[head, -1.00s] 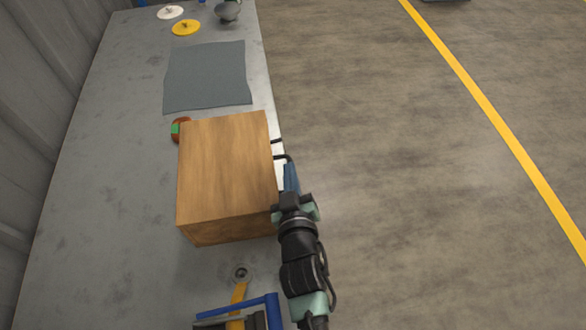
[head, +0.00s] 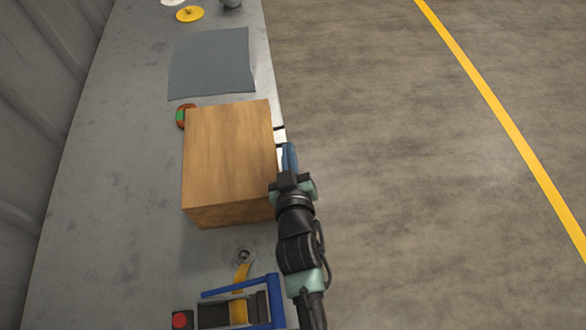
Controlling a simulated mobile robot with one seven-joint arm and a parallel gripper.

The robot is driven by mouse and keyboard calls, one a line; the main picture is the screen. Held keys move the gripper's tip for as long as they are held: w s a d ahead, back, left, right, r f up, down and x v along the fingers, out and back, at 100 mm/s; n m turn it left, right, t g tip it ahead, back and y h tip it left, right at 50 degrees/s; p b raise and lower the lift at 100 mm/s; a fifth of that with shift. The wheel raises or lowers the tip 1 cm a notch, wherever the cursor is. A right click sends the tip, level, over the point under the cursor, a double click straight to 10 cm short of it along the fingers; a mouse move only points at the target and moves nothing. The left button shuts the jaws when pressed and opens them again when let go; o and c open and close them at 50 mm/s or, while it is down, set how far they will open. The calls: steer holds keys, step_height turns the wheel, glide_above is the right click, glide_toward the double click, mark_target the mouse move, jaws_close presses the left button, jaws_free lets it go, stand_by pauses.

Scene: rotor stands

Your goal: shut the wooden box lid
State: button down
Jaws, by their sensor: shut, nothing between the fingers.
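The wooden box (head: 228,152) stands on the grey table. Its broad upper wooden face and a narrow near side show. No gap or inside of the box is visible, and I cannot tell how far its lid is from shut. My gripper (head: 281,138) is at the box's right side, by the table's right edge. Its blue part and dark fingers show beside the box, with the fingers partly hidden. The gripper is shut with nothing seen in it. I cannot tell whether it touches the box.
A red-brown object with a green patch (head: 181,116) sits behind the box's left corner. A grey mat (head: 212,64) and yellow disc (head: 190,14) lie farther back. A blue frame (head: 274,302) and red button (head: 180,320) are in front. The table's left is clear.

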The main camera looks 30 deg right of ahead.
steer(key=b+v, duration=0.2)
steer(key=v, duration=0.8)
steer(key=shift+r, duration=0.45)
